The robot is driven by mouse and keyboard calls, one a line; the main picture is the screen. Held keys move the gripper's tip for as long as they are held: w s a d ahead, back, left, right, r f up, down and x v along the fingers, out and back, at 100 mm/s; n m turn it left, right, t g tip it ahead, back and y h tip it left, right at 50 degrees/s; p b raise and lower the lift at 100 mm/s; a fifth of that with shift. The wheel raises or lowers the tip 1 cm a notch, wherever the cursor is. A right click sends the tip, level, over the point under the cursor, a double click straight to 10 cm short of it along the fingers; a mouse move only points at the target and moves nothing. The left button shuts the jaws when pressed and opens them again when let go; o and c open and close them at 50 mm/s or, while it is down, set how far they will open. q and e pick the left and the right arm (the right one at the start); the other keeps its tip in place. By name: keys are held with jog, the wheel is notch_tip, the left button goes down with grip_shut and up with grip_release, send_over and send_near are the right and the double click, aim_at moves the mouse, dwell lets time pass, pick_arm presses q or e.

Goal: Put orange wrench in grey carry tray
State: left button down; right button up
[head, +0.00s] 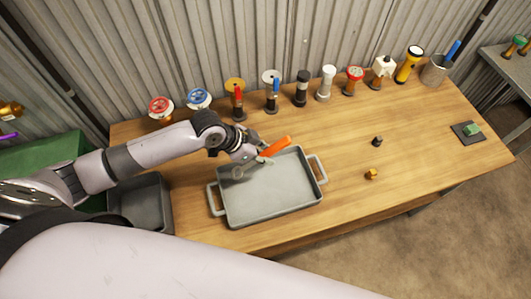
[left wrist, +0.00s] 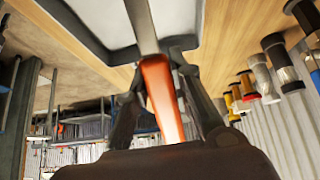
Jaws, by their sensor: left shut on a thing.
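The orange wrench (head: 275,146) is held in my left gripper (head: 254,158), above the back part of the grey carry tray (head: 272,207). In the left wrist view, the wrench's orange handle (left wrist: 163,98) is between the two dark fingers of my left gripper (left wrist: 155,90), and its grey metal end points away from the gripper. The tray lies on the wooden table with a handle at each short side, and its floor looks empty. Part of the tray (left wrist: 110,22) shows at the top of the left wrist view. My right gripper is not in view.
Several valves and fittings, such as a red handwheel (head: 161,108), line the table's back edge by the corrugated wall. A yellow torch (head: 408,65) and a cup (head: 434,71) stand at back right. A brass piece (head: 371,174) and a dark piece (head: 377,141) lie right of the tray. A dark bin (head: 141,203) is at left.

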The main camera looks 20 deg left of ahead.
aim_at(251, 163)
pick_arm(q)
notch_tip(251, 163, down, 6)
jog(key=b, duration=0.5)
jog(key=shift+f+b, duration=0.1)
jog(key=shift+b, duration=0.2)
jog(key=shift+f+b, duration=0.8)
jog(key=shift+b, duration=0.05)
jog(key=c, duration=1.3)
grip_release()
jog(key=shift+c, duration=0.2)
jog(key=v, duration=1)
jog(key=shift+s+a+r, duration=0.1)
jog(key=shift+a+r, duration=0.05)
jog(key=shift+r, duration=0.05)
jog(key=shift+v, duration=0.75)
